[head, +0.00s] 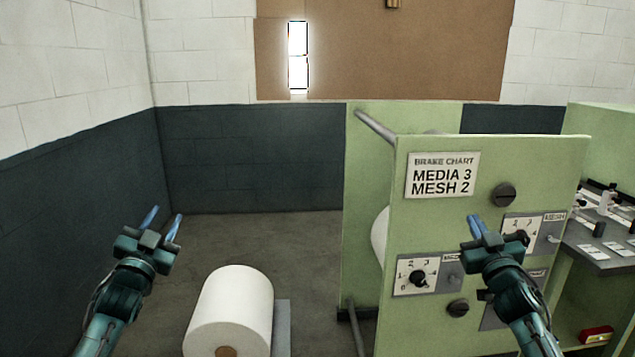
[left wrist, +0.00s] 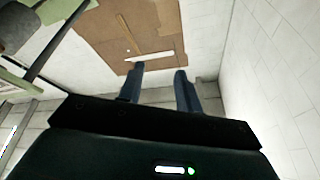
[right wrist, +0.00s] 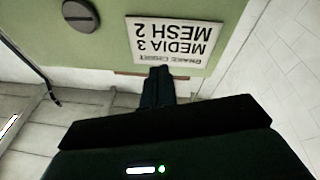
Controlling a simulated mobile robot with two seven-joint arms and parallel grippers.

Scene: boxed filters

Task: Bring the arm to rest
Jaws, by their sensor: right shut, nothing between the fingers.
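My left gripper (head: 164,225) is raised at the left of the head view, over the floor. Its two blue fingers stand apart with nothing between them; the left wrist view also shows the gap (left wrist: 160,88). My right gripper (head: 476,228) is in front of the green panel (head: 490,160), just right of and below the brake chart sign (head: 443,176). Its fingers are together and empty, also in the right wrist view (right wrist: 158,85). I cannot tell exactly how far the fingers are from the panel.
The panel carries dials, including a numbered knob (head: 417,277), and dark round bolts. A grey bench (head: 605,235) with small items is at the right, and a red box (head: 597,335) sits beneath. Floor between left gripper and back wall is clear.

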